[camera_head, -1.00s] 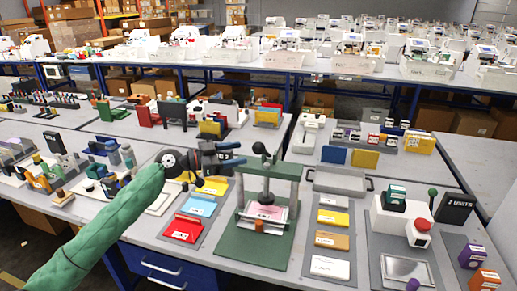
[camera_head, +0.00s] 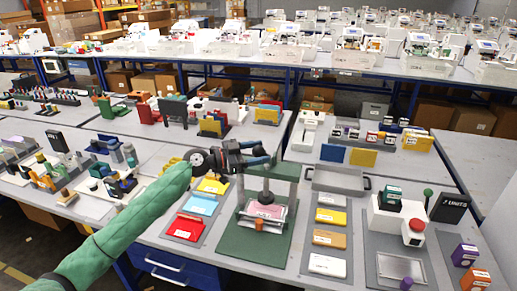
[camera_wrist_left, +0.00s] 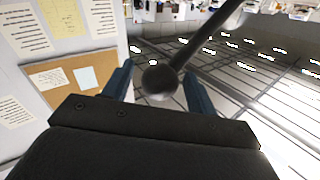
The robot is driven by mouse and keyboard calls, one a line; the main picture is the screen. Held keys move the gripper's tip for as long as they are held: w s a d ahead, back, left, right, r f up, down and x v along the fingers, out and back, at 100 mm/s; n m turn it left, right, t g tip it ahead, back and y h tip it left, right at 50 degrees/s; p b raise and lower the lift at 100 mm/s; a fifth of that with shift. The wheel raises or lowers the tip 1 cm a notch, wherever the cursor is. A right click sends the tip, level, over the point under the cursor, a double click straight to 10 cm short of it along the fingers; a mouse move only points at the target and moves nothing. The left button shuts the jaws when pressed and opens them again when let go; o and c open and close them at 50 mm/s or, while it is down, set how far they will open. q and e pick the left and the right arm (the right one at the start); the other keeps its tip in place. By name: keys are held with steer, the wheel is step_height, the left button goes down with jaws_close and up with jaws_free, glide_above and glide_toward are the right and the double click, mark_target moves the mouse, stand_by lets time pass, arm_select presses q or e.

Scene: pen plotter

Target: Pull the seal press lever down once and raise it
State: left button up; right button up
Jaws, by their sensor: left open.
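The seal press, with a green base (camera_head: 247,243) and a grey-green upright frame (camera_head: 286,172), stands on the table near the middle of the head view. A pinkish card (camera_head: 266,211) lies in it. My left gripper (camera_head: 266,154) is open at the top of the press, where it hides the lever knob in the head view. In the left wrist view, the round dark knob (camera_wrist_left: 160,81) on its rod (camera_wrist_left: 208,42) appears between the two blue fingers (camera_wrist_left: 160,88), with gaps at both sides. My right gripper is not in view.
Coloured card stacks flank the press: a blue one (camera_head: 200,204) on the left and a yellow one (camera_head: 332,217) on the right. A grey tray (camera_head: 341,181) lies behind right. A device with a red button (camera_head: 416,225) stands farther right.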

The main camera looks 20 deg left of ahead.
arm_select(q)
steer(key=shift+w+d, duration=0.15)
steer(key=shift+d, duration=0.05)
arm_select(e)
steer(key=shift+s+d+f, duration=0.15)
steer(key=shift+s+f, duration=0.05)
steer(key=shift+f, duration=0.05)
arm_select(q)
jaws_close()
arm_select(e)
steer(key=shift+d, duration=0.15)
arm_select(q)
steer(key=shift+f, duration=0.1)
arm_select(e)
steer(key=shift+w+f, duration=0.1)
